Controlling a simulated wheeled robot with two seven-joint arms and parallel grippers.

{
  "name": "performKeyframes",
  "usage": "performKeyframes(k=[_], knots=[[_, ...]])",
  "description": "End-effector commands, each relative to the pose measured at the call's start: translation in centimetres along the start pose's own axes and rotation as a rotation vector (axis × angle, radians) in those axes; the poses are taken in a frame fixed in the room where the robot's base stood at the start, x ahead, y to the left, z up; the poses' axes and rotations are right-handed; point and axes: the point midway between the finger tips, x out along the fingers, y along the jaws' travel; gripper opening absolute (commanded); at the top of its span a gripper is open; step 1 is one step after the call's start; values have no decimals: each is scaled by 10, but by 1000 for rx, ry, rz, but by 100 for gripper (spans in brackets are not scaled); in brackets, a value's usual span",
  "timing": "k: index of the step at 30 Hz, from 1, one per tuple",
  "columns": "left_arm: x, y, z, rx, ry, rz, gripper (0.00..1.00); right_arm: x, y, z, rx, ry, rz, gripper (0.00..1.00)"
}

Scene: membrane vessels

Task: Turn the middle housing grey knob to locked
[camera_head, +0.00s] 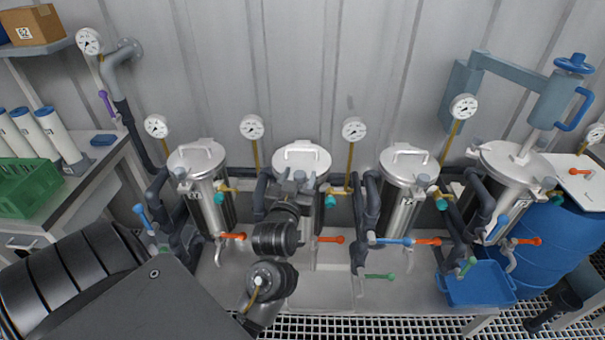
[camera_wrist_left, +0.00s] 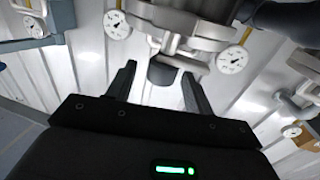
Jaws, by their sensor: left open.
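The middle housing (camera_head: 320,210) is a steel cylinder with a domed lid (camera_head: 302,158) and a top handle, standing between two similar housings. My left gripper (camera_head: 293,187) is in front of its upper part and covers much of its front. In the left wrist view my gripper (camera_wrist_left: 158,72) is open, one finger on each side of a dark grey knob (camera_wrist_left: 161,76) below the steel fittings. I cannot tell whether the fingers touch it. The knob's marking and lock position are not visible. In the head view the knob is hidden behind my wrist. My right gripper is not in view.
A left housing (camera_head: 196,160) and a right housing (camera_head: 408,165) flank the middle one, with dark pipes between. Orange-handled valves (camera_head: 330,239) sit low in front. Gauges (camera_head: 252,127) stand behind. A blue tray (camera_head: 475,284) is at the lower right.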

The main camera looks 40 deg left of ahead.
Motion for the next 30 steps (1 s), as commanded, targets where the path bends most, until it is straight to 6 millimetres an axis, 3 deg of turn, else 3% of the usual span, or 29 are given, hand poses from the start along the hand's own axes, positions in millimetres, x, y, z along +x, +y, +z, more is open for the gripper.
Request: performKeyframes(k=[7, 18, 28, 30], knots=[[30, -1, 1, -1, 1, -1, 52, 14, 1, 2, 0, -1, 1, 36], [36, 0, 0, 0, -1, 0, 52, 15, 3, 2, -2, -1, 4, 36], [36, 0, 0, 0, -1, 0, 10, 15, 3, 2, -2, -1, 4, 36], [36, 0, 0, 0, -1, 1, 8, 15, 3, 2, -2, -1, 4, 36]])
